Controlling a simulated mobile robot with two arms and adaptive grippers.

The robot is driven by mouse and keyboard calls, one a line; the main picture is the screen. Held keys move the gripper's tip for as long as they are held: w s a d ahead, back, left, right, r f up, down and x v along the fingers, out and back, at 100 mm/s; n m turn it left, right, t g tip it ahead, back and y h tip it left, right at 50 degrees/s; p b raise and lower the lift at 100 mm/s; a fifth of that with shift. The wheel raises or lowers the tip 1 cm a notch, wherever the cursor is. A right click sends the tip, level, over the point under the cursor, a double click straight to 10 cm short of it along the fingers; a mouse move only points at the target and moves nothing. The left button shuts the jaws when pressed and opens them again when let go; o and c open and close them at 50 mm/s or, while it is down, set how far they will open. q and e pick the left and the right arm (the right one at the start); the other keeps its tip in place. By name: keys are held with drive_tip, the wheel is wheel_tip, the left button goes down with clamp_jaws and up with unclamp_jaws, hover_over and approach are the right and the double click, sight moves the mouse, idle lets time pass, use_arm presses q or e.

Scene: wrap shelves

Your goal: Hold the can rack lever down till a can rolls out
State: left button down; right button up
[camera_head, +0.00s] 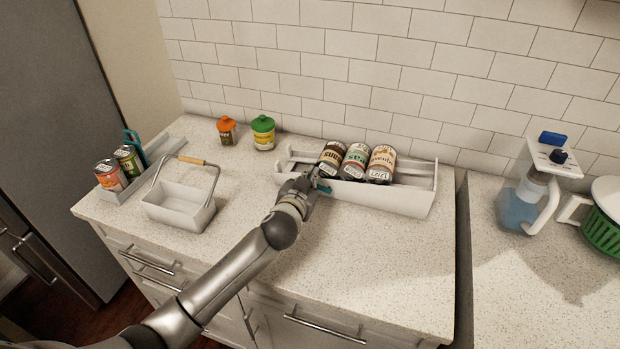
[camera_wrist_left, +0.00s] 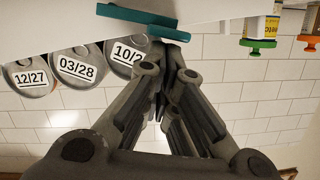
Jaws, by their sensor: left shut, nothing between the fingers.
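The white can rack (camera_head: 415,202) stands on the counter near the tiled wall. The teal lever (camera_head: 323,188) is at the rack's front left. My left gripper (camera_head: 308,183) is shut and empty at the lever. In the left wrist view its fingertips (camera_wrist_left: 170,42) are close against the teal lever (camera_wrist_left: 140,18); contact is hard to tell. My right gripper is out of view.
A white basket (camera_head: 178,208) with a raised handle stands left of my arm. A water pitcher (camera_head: 520,205) stands right. The front counter is clear.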

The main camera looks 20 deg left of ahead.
use_arm(q)
drive_tip(key=shift+a+f+n, duration=0.4)
drive_tip(key=shift+a+n, duration=0.05)
drive_tip(key=shift+n, duration=0.25)
idle(0.5)
drive_tip(key=shift+f, duration=0.1)
drive_tip(key=shift+a+f+n+h, duration=0.7)
drive_tip(key=shift+f+n+h, duration=0.15)
drive_tip(key=shift+n, duration=0.55)
idle(0.5)
drive_tip(key=shift+r+p, duration=0.45)
drive_tip(key=shift+r, duration=0.15)
drive_tip(key=s+a+r, duration=0.1)
drive_tip(key=s+r, duration=0.4)
drive_tip(key=s, duration=0.4)
drive_tip(key=shift+s+r, duration=0.3)
